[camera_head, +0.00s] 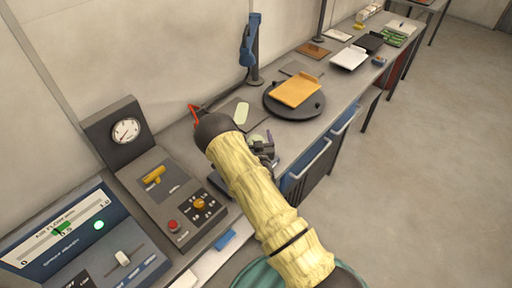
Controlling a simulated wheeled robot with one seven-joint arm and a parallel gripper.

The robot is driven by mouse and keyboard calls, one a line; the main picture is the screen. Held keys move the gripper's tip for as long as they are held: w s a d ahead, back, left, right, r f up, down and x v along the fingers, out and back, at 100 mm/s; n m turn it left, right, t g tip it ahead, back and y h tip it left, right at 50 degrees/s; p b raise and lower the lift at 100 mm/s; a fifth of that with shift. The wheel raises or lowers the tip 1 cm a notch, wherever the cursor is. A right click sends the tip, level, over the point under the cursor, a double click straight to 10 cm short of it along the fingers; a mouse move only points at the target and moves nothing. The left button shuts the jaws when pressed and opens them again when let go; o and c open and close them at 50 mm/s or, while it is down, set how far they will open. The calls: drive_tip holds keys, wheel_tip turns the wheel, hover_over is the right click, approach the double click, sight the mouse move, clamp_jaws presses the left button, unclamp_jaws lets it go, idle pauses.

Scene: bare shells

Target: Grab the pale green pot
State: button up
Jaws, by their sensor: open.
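A small pale green thing (257,139), perhaps the pot, shows on the bench just behind my gripper and is largely hidden by it and my arm. A flatter pale green piece (241,112) with rounded ends lies on a dark plate a little farther back; I cannot tell whether it is part of a pot. My gripper (266,150) is small and dark in this view, beside the nearer pale green thing. It is open; its fingers are hard to make out, and I cannot tell whether it touches anything.
A round dark turntable (294,112) bears an orange-yellow board (297,90). A blue-and-black stand (252,55) rises behind it. A gauge box with a control panel (172,193) and a blue airflow panel (85,245) stand at the left. The floor (430,170) at right is clear.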

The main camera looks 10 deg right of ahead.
idle(0.4)
drive_tip(key=c, duration=1.7)
drive_tip(key=shift+c, duration=0.2)
drive_tip(key=shift+r, duration=0.2)
wheel_tip(320, 180, up, 10)
drive_tip(key=b, duration=0.3)
drive_tip(key=shift+f, duration=0.15)
